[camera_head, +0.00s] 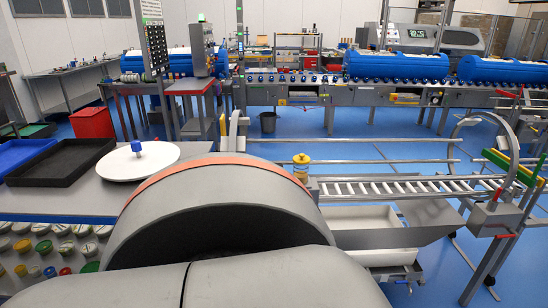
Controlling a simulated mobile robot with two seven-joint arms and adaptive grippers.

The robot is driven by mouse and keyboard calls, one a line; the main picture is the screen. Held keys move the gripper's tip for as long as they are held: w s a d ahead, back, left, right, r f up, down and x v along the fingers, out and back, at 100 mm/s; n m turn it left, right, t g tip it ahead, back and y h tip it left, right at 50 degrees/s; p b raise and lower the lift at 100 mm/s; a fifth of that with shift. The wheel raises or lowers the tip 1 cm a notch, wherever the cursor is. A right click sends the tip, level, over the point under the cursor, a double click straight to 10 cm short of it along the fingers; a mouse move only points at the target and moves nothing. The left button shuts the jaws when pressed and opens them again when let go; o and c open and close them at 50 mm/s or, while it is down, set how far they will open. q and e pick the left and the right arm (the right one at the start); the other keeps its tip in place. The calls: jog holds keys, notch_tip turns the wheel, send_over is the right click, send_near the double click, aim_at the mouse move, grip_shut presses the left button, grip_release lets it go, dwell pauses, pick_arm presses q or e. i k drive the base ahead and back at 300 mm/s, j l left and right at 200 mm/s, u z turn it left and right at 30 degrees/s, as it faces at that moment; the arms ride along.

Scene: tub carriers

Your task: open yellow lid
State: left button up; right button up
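A small yellow-topped piece (301,160) stands upright near the middle, just right of a large grey rounded shape with an orange band. Its lower part is partly hidden by that shape, and I cannot tell for sure whether its yellow top is the lid. Several small caps, some of them yellow (22,246), sit at the lower left among white, green, red and blue ones. Neither of my grippers shows in this view. The grey shape, which looks like part of my own arm, covers the lower middle.
A white round disc (136,163) with a blue knob lies on the left table beside a black tray (58,162). A metal roller rack (395,188) stands at the right above a white tray (362,222). Blue tubs (395,66) line the back conveyor. Blue floor (290,148) is open between.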

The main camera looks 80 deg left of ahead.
aim_at(301, 159)
jog(key=u, duration=2.3)
